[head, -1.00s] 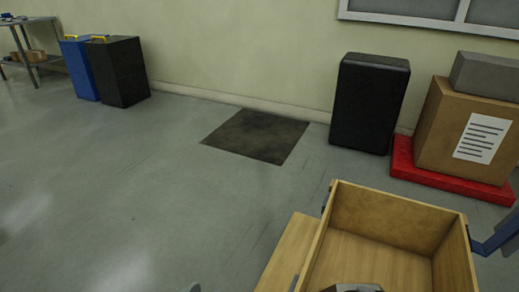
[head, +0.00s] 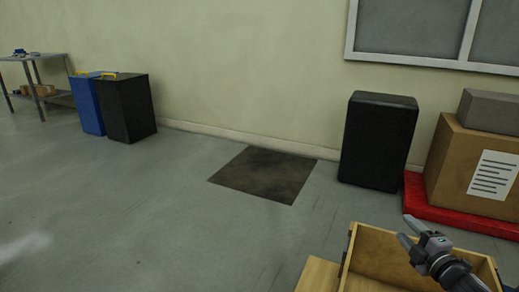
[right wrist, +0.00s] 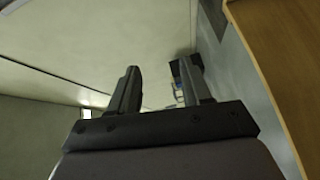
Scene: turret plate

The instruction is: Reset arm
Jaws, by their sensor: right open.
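My right gripper (head: 403,228) shows at the lower right of the head view, in front of an open wooden box (head: 380,252). Its two grey fingers are apart and nothing is between them. In the right wrist view the gripper (right wrist: 158,68) also shows two dark fingers spread with an empty gap. My left gripper is not in view.
A wooden box edge (right wrist: 285,70) is at the right of the wrist view. A black case (head: 378,140) and a carton (head: 470,165) on a red base (head: 450,213) stand by the wall. A dark mat (head: 262,175) lies on open floor. Bins (head: 125,105) are at left.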

